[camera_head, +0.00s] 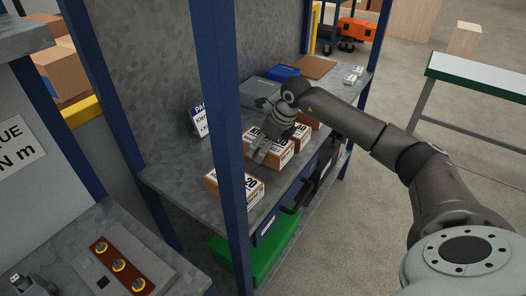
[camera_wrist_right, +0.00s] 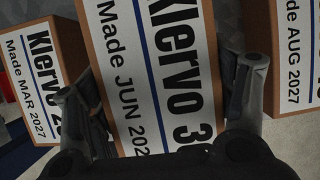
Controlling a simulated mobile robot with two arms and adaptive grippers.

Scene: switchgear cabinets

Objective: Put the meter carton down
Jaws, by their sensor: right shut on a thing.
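My right gripper (camera_head: 264,148) reaches in from the right over the grey shelf (camera_head: 190,176) and is shut on a brown carton with a white label (camera_head: 278,157). In the right wrist view the fingers of the gripper (camera_wrist_right: 159,82) lie on either side of this carton (camera_wrist_right: 145,60), whose label reads "Klervo 3…" and "Made JUN 2027". I cannot tell whether its base touches the shelf. A similar carton, "Made MAR 2027" (camera_wrist_right: 35,75), is to its left and another, "Made AUG 2027" (camera_wrist_right: 298,60), to its right. My left gripper is not in view.
Another carton (camera_head: 235,188) stands nearer, partly behind the blue post (camera_head: 222,120). A sign (camera_head: 200,121) stands at the shelf's back. A grey box (camera_head: 260,92), a blue item (camera_head: 283,72) and a brown board (camera_head: 314,67) lie farther along. A green crate (camera_head: 275,240) is below.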

